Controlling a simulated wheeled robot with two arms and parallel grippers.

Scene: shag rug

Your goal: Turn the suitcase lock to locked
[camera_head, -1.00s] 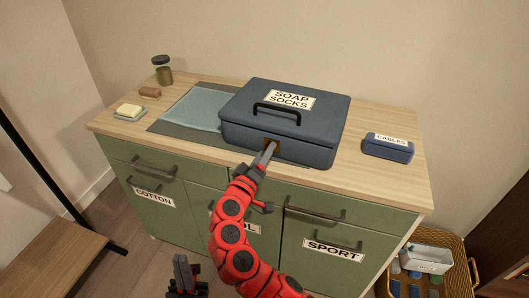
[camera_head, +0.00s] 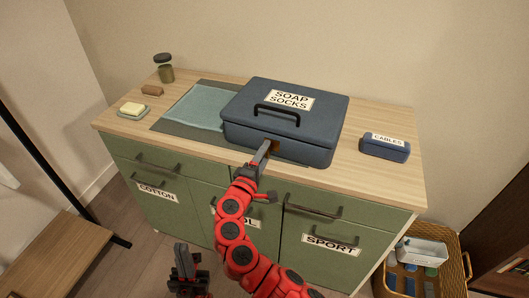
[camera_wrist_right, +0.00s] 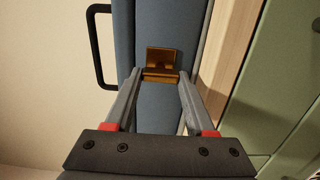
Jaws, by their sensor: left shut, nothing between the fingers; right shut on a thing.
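A closed dark blue suitcase (camera_head: 245,130) lies on the wooden counter, with a "SOAP SOCKS" label and a black handle on its lid. Its brass lock (camera_wrist_right: 162,60) is on the front face, seen close up in the right wrist view. My right gripper (camera_head: 268,148) reaches the front of the suitcase. In the right wrist view its fingertips (camera_wrist_right: 160,76) are closed on the lock's brass turning part. Fingers partly hide the lock in the head view. My left gripper (camera_head: 186,262) is shut and empty, low in front of the cabinet.
A blue "CABLES" case (camera_head: 385,150) sits right of the suitcase. A grey-blue cloth (camera_head: 195,108), a soap dish (camera_head: 132,111), a brown bar (camera_head: 152,90) and a jar (camera_head: 164,68) are to its left. A wicker basket (camera_head: 455,270) stands at the lower right.

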